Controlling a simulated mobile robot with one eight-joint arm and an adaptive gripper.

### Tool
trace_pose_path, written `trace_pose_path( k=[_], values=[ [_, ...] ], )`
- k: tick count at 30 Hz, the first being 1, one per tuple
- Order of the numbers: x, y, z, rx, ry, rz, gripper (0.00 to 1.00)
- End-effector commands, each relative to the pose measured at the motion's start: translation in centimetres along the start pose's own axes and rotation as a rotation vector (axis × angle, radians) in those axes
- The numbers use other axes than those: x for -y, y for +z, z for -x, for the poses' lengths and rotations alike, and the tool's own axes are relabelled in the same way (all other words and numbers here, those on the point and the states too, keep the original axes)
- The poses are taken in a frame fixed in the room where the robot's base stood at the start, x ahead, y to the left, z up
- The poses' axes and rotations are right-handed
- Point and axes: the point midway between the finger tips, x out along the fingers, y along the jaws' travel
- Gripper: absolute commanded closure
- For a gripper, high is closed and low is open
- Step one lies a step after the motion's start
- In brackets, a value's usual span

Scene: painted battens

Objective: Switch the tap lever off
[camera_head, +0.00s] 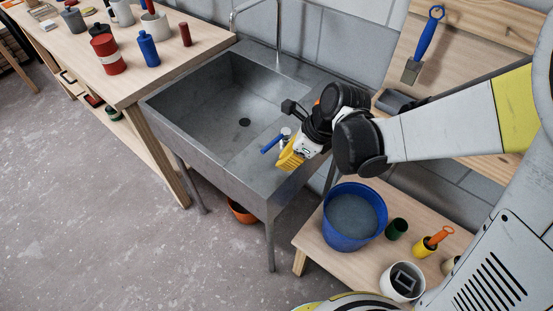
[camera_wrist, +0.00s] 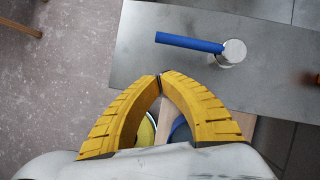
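The tap lever (camera_head: 271,144) is a blue bar on a short round metal post at the right front of the sink (camera_head: 207,142). In the wrist view the lever (camera_wrist: 188,42) points left from the metal post (camera_wrist: 233,52), roughly level across the picture. My gripper (camera_head: 287,164) has yellow ridged fingers and is right beside the lever in the head view. In the wrist view my gripper's fingertips (camera_wrist: 161,78) meet, with nothing between them, below the lever in the picture and apart from it.
A blue bucket (camera_head: 354,215) stands on a low wooden bench (camera_head: 317,238) right of the sink, with small pots and tools. A workbench (camera_head: 118,85) with bottles and cans is at left. The tap spout (camera_head: 277,30) rises behind the sink.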

Motion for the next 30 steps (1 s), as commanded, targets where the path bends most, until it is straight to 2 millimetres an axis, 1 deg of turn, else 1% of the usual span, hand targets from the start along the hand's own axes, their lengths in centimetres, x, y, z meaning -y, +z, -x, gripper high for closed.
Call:
trace_pose_path(
  k=[1, 3, 6, 9, 12, 15, 18, 30],
  values=[
    [0.1, -0.7, 0.3, 0.000, -0.001, -0.004, 1.00],
    [-0.3, -0.2, 2.7, 0.000, 0.000, -0.002, 1.00],
    [-0.7, -0.1, 5.1, 0.001, -0.001, -0.003, 1.00],
    [-1.0, -0.1, 7.0, 0.001, 0.000, -0.001, 1.00],
    [-1.3, -0.1, 8.5, 0.000, 0.000, -0.002, 1.00],
    [-1.4, -0.1, 9.4, 0.000, 0.001, -0.001, 1.00],
    [-1.5, -0.1, 9.9, 0.000, 0.001, 0.000, 1.00],
    [-1.6, -0.2, 9.9, 0.000, 0.001, 0.000, 1.00]
  ],
)
